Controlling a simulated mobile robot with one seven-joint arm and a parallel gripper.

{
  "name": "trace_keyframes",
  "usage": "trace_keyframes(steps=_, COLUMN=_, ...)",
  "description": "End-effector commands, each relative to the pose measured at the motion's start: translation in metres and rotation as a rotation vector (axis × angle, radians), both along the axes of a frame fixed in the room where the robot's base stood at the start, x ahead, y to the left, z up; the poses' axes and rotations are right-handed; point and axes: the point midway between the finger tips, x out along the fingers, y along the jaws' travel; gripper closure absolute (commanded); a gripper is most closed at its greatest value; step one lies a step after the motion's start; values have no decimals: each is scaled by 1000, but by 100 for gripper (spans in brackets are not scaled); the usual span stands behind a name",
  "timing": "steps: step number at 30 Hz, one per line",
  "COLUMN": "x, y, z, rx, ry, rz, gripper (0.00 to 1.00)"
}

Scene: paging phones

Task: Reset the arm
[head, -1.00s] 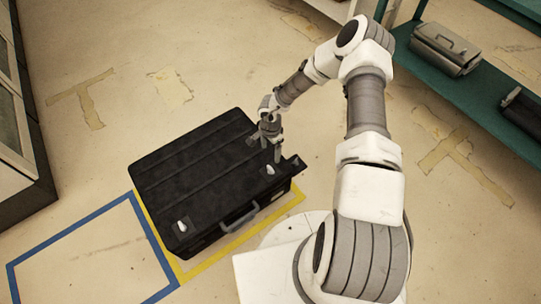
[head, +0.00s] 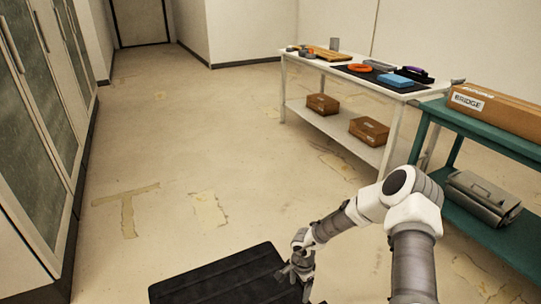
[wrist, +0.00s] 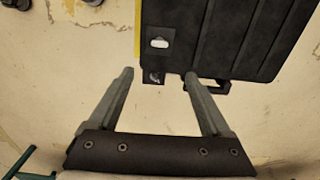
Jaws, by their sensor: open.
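My arm reaches out from the lower right in the head view, bent at the elbow. My gripper (head: 305,284) hangs at its end, low in the head view, near the right edge of a black case (head: 215,277). The case lies flat on the floor and is cut off by the bottom of the head view. In the wrist view my gripper (wrist: 159,76) is open, with nothing between its two fingers. The ribbed black case (wrist: 225,40) shows beyond the fingertips at the top. Whether a fingertip touches the case, I cannot tell.
A white table (head: 315,62) with tools stands at the back right. A teal shelf (head: 455,118) with a cardboard box (head: 505,108) and a grey case (head: 478,200) stands at the right. Cabinets (head: 30,110) line the left. The floor between is clear.

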Motion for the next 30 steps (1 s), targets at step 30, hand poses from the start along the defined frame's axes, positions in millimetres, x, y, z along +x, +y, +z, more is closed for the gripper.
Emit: trace_keyframes(steps=30, x=93, y=39, z=311, rx=-56, ry=-677, rz=628, gripper=18)
